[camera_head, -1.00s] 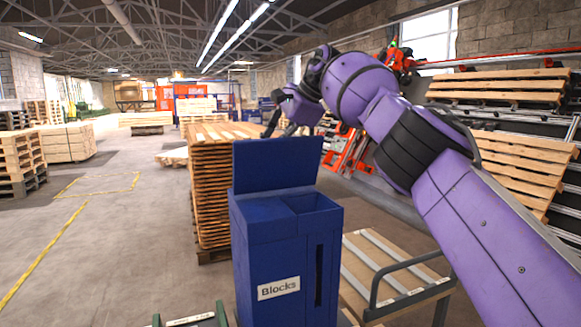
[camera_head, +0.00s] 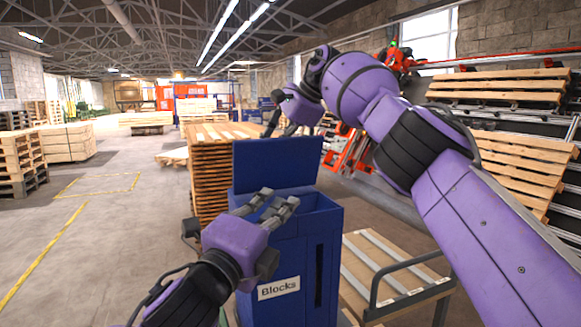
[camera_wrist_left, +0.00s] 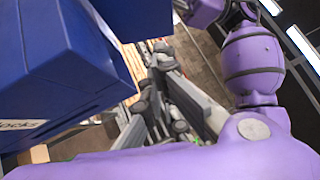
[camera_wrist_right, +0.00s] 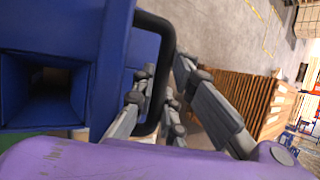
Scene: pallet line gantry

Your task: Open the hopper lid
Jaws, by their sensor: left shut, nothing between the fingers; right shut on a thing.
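The blue hopper (camera_head: 325,250) with a "Blocks" label stands in front of me. Its blue lid (camera_head: 277,163) stands upright at the back edge, and the hollow top shows in front of it. The right wrist view shows the lid's side (camera_wrist_right: 115,60) and a black bar handle (camera_wrist_right: 165,40). My right gripper (camera_wrist_right: 165,105) is shut on that handle; in the head view its fingers (camera_head: 271,125) show just above the lid, partly hidden behind it. My left gripper (camera_head: 272,205) is shut and empty, in front of the lid and over the hopper's near top in the head view.
A tall pallet stack (camera_head: 209,185) stands behind the hopper to the left. A low cart (camera_head: 385,275) with a grey rail is at its right. Leaning pallets (camera_head: 520,150) are further right. The floor (camera_head: 110,240) at the left is open.

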